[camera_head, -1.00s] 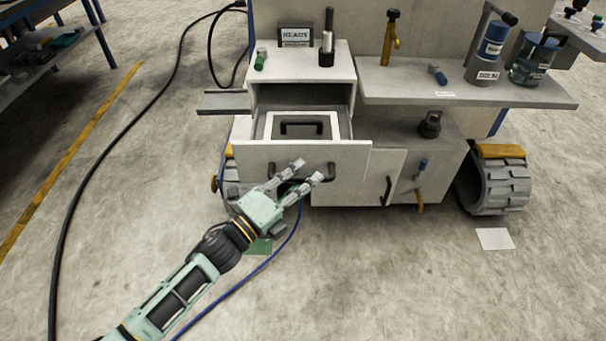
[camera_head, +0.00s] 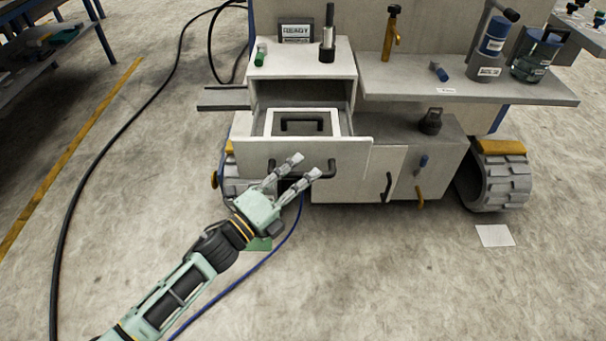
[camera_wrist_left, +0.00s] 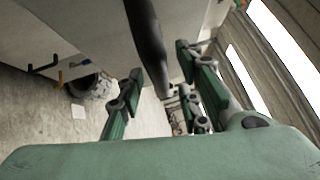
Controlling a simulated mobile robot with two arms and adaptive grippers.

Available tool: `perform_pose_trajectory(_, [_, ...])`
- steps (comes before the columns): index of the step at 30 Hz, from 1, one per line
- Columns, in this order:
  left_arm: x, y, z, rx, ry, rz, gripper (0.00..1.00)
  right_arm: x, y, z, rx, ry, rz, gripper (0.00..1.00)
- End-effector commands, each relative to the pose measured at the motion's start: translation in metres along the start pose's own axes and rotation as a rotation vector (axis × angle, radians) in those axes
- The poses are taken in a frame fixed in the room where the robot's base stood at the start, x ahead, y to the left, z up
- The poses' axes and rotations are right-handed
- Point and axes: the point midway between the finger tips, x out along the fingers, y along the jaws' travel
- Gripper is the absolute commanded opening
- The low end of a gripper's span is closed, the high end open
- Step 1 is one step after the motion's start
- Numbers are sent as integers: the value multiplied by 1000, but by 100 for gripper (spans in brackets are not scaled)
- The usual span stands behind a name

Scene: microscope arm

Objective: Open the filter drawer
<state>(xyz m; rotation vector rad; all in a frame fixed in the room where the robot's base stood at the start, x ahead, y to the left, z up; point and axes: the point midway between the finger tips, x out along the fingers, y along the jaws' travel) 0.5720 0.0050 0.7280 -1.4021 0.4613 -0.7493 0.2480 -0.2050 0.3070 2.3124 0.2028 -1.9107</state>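The filter drawer (camera_head: 250,158) stands pulled out of the pale cabinet (camera_head: 262,72). Its open top shows a white-framed filter (camera_head: 334,121) with a dark handle inside. A black bar handle (camera_head: 331,168) is on the drawer front, partly hidden by my fingers. My left gripper (camera_head: 306,166) is at this handle with its two fingers spread. In the left wrist view the dark handle (camera_wrist_left: 148,40) runs between the open fingers of my left gripper (camera_wrist_left: 160,70), with gaps showing on both sides. My right gripper is not in view.
A side shelf (camera_head: 470,88) holds labelled bottles (camera_head: 488,50). Below it is a cabinet door (camera_head: 360,176) with a black handle. A tracked wheel (camera_head: 500,180) stands at right.

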Motion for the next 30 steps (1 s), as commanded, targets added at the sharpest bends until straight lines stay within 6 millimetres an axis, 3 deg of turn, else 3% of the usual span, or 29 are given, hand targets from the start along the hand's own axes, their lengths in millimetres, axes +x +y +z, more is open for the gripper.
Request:
perform_pose_trajectory(9, [-66, 2, -1, 0, 0, 6, 33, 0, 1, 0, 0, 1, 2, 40])
perform_pose_trajectory(15, [-99, 2, 0, 0, -1, 5, 33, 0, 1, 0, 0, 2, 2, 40])
perform_pose_trajectory(21, [-112, 1, 0, 1, 0, 3, 33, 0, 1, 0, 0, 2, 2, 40])
perform_pose_trajectory(30, [-112, 1, 0, 1, 0, 3, 33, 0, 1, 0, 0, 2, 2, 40])
